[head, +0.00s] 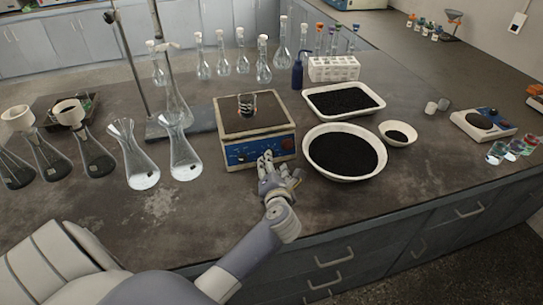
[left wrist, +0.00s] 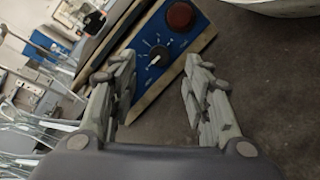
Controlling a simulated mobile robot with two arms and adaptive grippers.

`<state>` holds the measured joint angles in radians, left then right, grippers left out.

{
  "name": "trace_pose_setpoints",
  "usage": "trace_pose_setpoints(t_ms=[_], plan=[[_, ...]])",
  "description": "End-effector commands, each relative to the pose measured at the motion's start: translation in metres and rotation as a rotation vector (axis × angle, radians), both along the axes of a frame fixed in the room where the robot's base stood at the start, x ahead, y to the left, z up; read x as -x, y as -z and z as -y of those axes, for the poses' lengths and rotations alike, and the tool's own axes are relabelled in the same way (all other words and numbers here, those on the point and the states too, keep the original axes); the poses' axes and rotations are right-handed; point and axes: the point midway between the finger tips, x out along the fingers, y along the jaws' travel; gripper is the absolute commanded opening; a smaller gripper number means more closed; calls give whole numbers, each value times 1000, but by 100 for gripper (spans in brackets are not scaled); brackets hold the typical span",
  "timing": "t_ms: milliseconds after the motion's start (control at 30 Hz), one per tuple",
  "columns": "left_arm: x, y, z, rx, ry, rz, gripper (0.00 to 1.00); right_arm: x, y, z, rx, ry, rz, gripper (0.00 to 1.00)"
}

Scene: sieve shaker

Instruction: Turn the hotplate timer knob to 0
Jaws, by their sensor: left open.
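The dial labels are too small to read. My left gripper (head: 279,170) is in front of the panel's right part. In the left wrist view its open fingers (left wrist: 158,78) spread on either side below the black knob, apart from it. My right gripper is out of view.
A white round bowl (head: 312,168) of black grains stands just right of my left gripper, with a white tray (head: 374,101) behind. Flasks (head: 186,158) stand left of the hotplate.

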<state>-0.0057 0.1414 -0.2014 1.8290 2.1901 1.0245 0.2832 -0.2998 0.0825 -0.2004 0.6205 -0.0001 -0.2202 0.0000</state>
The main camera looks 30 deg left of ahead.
Motion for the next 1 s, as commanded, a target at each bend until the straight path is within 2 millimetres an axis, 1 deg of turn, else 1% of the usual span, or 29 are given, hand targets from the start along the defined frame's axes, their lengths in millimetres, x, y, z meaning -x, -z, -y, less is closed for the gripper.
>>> trace_pose_setpoints(t_ms=[33,100,200,300,500,767,867,900,967,1000], plan=[[-9,1,-8,-4,-3,0,45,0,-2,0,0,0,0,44],[-18,5,-16,-5,-2,0,45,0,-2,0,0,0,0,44],[-30,9,-26,-4,-3,0,45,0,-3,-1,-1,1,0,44],[-39,13,-32,-2,0,1,45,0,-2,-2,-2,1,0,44],[-48,17,-39,-2,-1,0,45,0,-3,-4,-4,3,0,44],[-48,17,-39,-1,-1,0,45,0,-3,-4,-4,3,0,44],[-48,17,-39,-1,-1,0,24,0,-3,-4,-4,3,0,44],[-48,17,-39,-1,-1,0,15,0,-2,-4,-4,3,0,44],[-48,17,-39,-1,-1,0,1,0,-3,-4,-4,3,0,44],[-48,17,-39,-1,-1,0,0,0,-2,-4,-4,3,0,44]])
